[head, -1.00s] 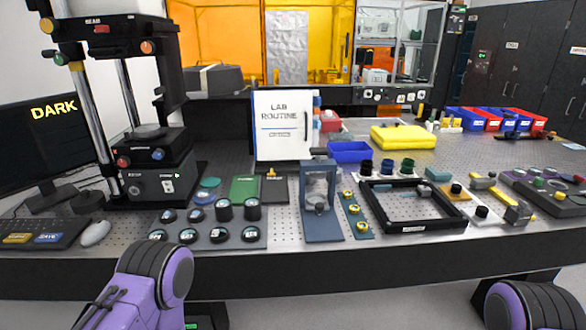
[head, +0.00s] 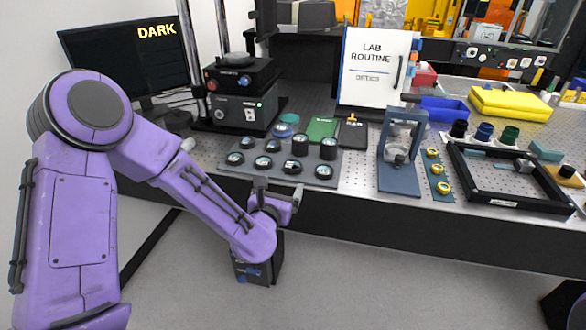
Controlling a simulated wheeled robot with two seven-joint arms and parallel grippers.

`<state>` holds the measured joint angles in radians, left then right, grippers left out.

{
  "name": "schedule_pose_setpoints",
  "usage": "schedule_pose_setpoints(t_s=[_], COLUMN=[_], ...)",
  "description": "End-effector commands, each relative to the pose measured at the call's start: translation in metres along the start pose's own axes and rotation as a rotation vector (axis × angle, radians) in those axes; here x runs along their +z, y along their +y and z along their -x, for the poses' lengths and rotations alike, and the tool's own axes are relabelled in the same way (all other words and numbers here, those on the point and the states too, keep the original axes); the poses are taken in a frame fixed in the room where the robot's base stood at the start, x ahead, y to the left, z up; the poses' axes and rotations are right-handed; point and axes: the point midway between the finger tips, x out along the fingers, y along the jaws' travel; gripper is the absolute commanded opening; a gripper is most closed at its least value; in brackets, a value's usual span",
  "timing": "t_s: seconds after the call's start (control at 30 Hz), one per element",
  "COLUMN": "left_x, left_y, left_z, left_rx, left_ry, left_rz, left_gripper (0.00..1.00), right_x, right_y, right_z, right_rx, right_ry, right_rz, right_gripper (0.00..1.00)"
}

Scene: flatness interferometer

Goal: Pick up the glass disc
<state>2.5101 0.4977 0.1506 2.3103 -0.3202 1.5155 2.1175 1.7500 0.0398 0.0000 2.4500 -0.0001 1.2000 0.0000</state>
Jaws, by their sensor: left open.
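Several round pieces with dark rims and pale, glassy tops (head: 272,146) stand in rows on a grey tray (head: 228,168) near the bench's front edge. A flat bluish disc (head: 283,130) lies just behind them. I cannot tell for sure which of these is the glass disc. My left gripper (head: 278,190) is open and empty, in front of the bench edge and just short of the tray, touching none of the pieces. My right gripper is out of view; only a bit of my right arm shows at the bottom right corner.
A black instrument (head: 240,75) stands behind the tray on the left, beside a monitor (head: 125,55). A blue-grey stand (head: 400,178) and a black frame (head: 510,199) are to the right. A white LAB ROUTINE board (head: 374,65) stands behind.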

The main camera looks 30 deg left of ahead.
Motion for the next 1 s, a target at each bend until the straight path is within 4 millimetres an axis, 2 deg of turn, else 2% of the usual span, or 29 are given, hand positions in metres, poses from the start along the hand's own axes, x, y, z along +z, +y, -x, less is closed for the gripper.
schedule_pose_setpoints(t_s=[0.13, 0.3, 0.47, 0.57, 0.7, 0.93, 0.97, 1.0], left_x=[0.002, 0.001, 0.003, 0.005, 0.001, -0.001, -0.001, -0.001], left_y=[0.001, 0.001, 0.0, -0.001, 0.0, 0.0, 0.0, 0.0], left_z=[-0.013, -0.044, -0.063, -0.082, -0.102, -0.105, -0.105, -0.105], left_rx=[0.003, 0.003, 0.001, 0.001, 0.003, 0.002, 0.002, 0.002], left_ry=[-0.001, 0.002, 0.003, 0.002, 0.003, 0.003, 0.003, 0.003], left_rz=[0.072, 0.069, 0.066, 0.064, 0.067, 0.068, 0.068, 0.068], left_gripper=[0.89, 0.89, 0.89, 0.89, 0.89, 0.89, 0.83, 0.7], right_x=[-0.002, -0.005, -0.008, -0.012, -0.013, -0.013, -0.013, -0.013], right_y=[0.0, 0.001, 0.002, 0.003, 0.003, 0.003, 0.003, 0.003], right_z=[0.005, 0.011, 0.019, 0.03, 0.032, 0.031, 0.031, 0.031], right_rx=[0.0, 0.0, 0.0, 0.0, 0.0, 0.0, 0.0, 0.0], right_ry=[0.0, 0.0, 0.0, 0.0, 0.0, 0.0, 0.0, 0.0], right_rz=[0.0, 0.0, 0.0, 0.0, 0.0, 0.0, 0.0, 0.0], right_gripper=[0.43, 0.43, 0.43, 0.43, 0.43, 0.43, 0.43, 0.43])
